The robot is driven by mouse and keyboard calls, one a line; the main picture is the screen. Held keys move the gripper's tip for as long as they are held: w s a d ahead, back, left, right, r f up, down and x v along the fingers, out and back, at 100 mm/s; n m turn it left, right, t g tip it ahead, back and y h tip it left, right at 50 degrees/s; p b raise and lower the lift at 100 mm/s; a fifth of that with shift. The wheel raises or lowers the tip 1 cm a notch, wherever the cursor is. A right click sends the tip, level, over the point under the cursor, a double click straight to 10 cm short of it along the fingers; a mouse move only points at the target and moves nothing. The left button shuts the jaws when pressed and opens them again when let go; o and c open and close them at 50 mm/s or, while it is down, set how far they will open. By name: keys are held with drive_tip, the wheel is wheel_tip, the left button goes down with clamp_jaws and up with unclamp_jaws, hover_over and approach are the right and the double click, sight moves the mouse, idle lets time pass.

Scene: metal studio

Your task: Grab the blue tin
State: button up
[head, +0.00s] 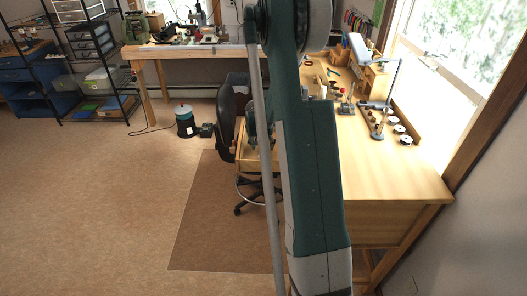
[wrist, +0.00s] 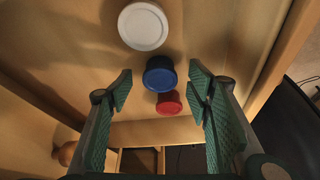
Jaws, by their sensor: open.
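In the wrist view, the blue tin (wrist: 159,73) is a short round tin with a lid, seen from above on a light wooden surface (wrist: 215,45). It stands between a larger white tin (wrist: 143,26) and a smaller red tin (wrist: 169,103). My gripper (wrist: 160,88) is open and empty, with one green padded finger at each side of the blue and red tins. The fingers look apart from the blue tin; their height above it is hard to tell. In the head view my arm covers the middle, and I cannot make out the blue tin there.
The red tin is close beside the blue one, between the fingers. A wooden edge (wrist: 285,55) runs along the right in the wrist view. In the head view, a wooden workbench (head: 385,185) with several small tools stands right, a chair (head: 233,110) left of it.

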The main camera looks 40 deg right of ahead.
drive_tip(key=shift+w+d+f, duration=0.15)
drive_tip(key=shift+d+f, duration=0.05)
drive_tip(key=shift+f, duration=0.4)
drive_tip(key=c, duration=1)
